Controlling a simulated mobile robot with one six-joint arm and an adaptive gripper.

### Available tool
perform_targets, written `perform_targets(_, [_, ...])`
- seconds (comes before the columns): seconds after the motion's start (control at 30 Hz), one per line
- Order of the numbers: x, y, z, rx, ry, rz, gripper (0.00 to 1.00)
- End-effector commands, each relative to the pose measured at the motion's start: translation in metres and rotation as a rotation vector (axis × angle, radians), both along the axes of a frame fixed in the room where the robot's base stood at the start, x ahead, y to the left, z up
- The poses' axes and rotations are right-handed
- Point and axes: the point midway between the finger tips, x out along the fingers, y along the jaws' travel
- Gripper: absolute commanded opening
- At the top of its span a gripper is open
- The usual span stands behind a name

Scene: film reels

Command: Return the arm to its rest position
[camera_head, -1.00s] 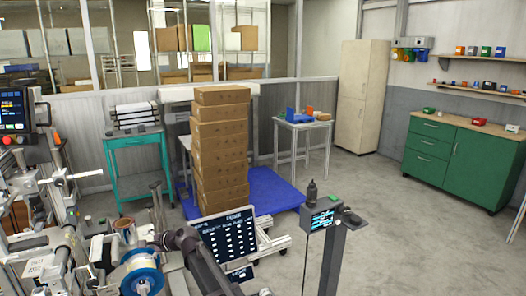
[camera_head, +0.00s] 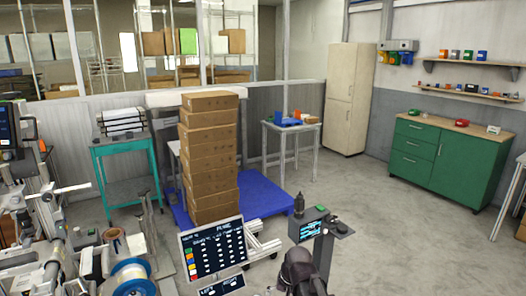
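A dark, rounded part of my arm (camera_head: 300,274) rises from the bottom edge, right of centre, in front of the small display post. My gripper's fingers do not show, so I cannot see whether they hold anything.
A black screen panel (camera_head: 212,250) and a display post (camera_head: 312,229) stand close to my arm. Stacked cardboard boxes (camera_head: 210,155) stand on a blue platform (camera_head: 265,195). A green cabinet (camera_head: 440,165) is at the right. Floor at the lower right is clear.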

Motion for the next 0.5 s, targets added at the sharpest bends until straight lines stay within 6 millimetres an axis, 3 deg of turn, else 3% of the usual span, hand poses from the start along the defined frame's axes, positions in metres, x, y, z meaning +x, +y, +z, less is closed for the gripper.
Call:
perform_targets(0.03, [-0.018,-0.024,0.003,-0.043,0.016,0.011,0.93])
perform_targets(0.2, [-0.054,-0.08,0.005,-0.163,0.076,0.063,0.93])
perform_targets(0.33, [-0.072,-0.106,0.006,-0.215,0.111,0.086,0.93])
perform_targets(0.5, [-0.079,-0.117,0.006,-0.238,0.129,0.097,0.93])
